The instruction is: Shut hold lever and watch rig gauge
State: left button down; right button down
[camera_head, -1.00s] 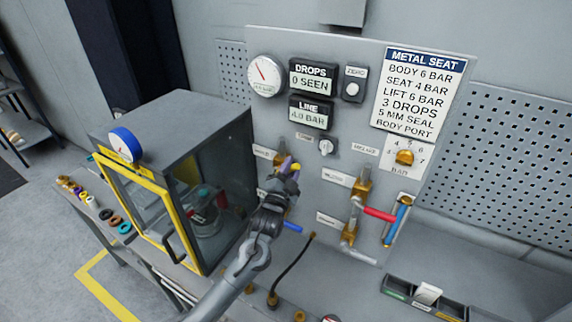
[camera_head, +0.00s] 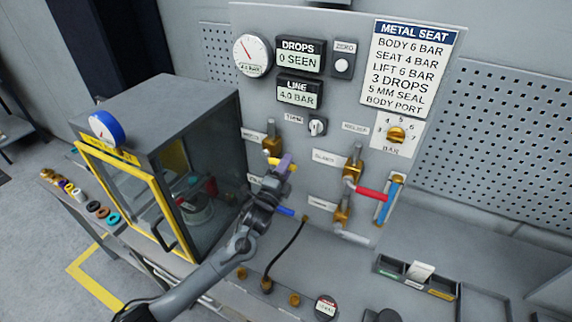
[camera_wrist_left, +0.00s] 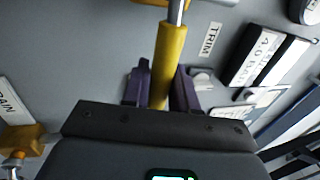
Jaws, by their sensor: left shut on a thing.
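A yellow lever (camera_wrist_left: 168,60) on a grey shaft runs between the purple finger pads of my left gripper (camera_wrist_left: 163,90) in the left wrist view. My left gripper (camera_head: 285,166) is shut on it, just below a brass valve (camera_head: 271,146) on the upright panel. The gripper hides much of the lever in the head view. The small label beside the valve is not readable. A round white gauge (camera_head: 252,55) with a red needle is at the panel's upper left. A blue-rimmed gauge (camera_head: 105,129) stands on the cabinet. My right gripper is not in view.
The drops display (camera_head: 298,60) reads 0 SEEN and the line display (camera_head: 298,94) reads 4.0 BAR. A red lever (camera_head: 372,195) and a blue lever (camera_head: 285,211) are nearby. A yellow-framed cabinet (camera_head: 168,125) stands left of my arm. A black hose (camera_head: 287,252) lies below.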

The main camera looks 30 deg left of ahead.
pick_arm(q)
jog(key=shift+f, duration=0.1)
dwell(0.3)
jog(key=c, duration=1)
grip_release()
jog(key=shift+b+v, duration=1)
jog(key=shift+v, duration=4.4)
